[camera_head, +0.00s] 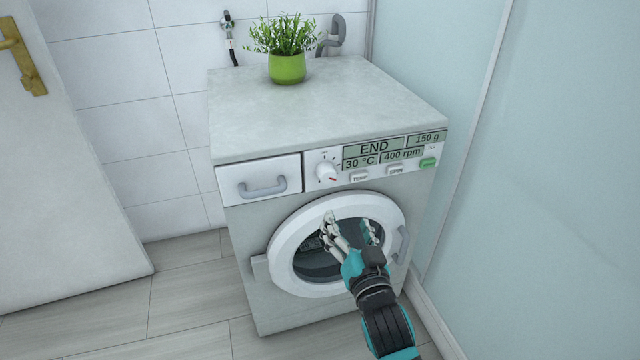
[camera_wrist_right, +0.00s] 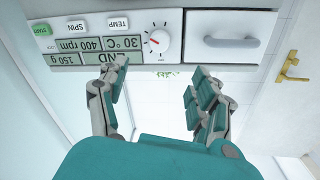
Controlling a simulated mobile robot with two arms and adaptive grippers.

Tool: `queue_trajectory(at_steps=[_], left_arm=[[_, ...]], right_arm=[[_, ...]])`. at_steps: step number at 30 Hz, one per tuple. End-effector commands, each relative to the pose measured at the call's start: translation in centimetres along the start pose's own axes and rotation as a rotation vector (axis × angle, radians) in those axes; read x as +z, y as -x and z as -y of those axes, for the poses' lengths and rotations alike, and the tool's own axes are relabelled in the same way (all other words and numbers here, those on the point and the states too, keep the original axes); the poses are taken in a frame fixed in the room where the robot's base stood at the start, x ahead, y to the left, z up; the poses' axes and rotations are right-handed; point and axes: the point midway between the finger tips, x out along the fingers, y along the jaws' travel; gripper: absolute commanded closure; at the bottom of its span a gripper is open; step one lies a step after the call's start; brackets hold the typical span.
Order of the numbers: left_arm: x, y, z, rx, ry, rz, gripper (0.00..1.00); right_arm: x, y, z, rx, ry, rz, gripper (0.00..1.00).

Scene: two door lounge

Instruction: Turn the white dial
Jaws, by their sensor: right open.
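The white dial (camera_head: 327,172) sits on the front panel of a washing machine (camera_head: 250,220), between the detergent drawer and the displays. A red mark shows at its lower right edge in the head view. In the right wrist view the dial (camera_wrist_right: 158,42) appears upside down, ahead of the fingers and apart from them. My right gripper (camera_head: 350,225) is open and empty in front of the round door, below the dial. Its two fingers also show spread in the right wrist view (camera_wrist_right: 158,95). My left gripper is not in view.
The detergent drawer (camera_head: 260,179) with a grey handle is left of the dial. Displays (camera_head: 375,148) and several buttons are to its right. A potted plant (camera_head: 287,66) stands on top. A glass panel (camera_head: 550,180) is close on the right. The floor at left is clear.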

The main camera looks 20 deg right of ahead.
Motion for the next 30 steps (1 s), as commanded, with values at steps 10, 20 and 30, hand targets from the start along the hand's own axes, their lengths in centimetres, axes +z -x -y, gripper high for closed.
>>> queue_trajectory(at_steps=[10, 20, 30], left_arm=[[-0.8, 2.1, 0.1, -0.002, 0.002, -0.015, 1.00], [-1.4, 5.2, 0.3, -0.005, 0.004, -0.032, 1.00], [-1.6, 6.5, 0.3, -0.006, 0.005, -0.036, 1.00]], right_arm=[[0.0, -7.5, 0.0, 0.000, 0.004, -0.001, 0.34], [0.1, -13.9, 0.0, 0.000, 0.004, 0.001, 0.34], [0.1, -15.9, 0.0, 0.000, 0.003, 0.002, 0.34]])
